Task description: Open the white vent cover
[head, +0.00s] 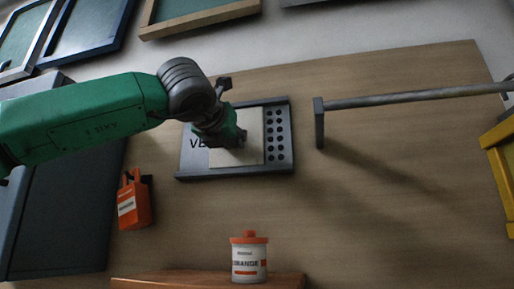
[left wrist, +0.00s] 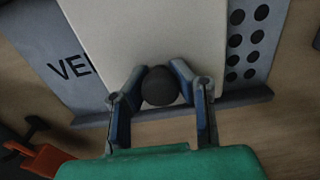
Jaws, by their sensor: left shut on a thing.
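The white vent cover (head: 250,151) is a pale square panel on a dark grey vent frame (head: 204,168) marked with letters starting "VE". Several round holes show in the frame to the right of the cover. In the left wrist view the cover (left wrist: 150,30) fills the upper middle, with a dark round knob (left wrist: 160,86) near its lower edge. My left gripper (head: 240,138) is at the cover. In the left wrist view its two fingers (left wrist: 158,92) are closed on the knob, one on each side. My right gripper is not in view.
A grey bar handle (head: 410,97) sticks out right of the vent. An orange lockout tag (head: 133,203) hangs lower left. A jar with an orange lid (head: 249,258) stands on a wooden shelf (head: 190,281) below. A yellow frame (head: 500,160) is at far right.

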